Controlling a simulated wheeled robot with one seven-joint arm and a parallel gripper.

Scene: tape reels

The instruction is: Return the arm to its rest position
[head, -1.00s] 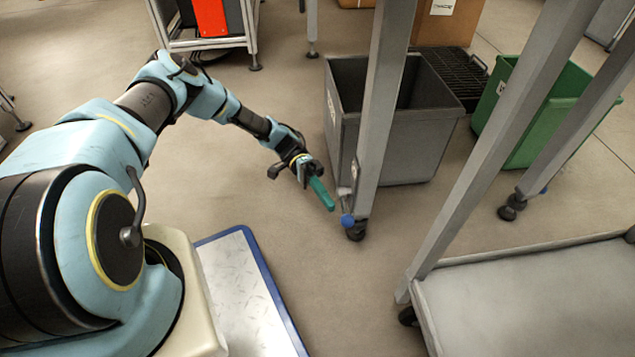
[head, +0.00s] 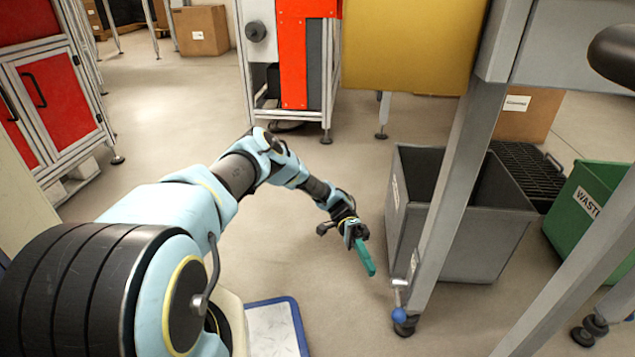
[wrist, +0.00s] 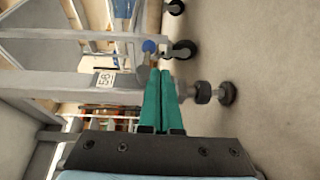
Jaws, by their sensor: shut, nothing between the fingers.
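My gripper (head: 366,258) has teal fingers and hangs at the end of my light blue arm, over open floor in the head view. The fingers point down and to the right, and nothing is between them. In the wrist view the two teal fingers (wrist: 160,97) lie side by side, closed together. My arm is stretched forward from my body, bent at the elbow. No tape reel can be made out in either view.
A green waste bin (head: 590,215) is farther right. A red and grey machine (head: 292,60) stands behind. The floor (head: 170,130) at left is clear.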

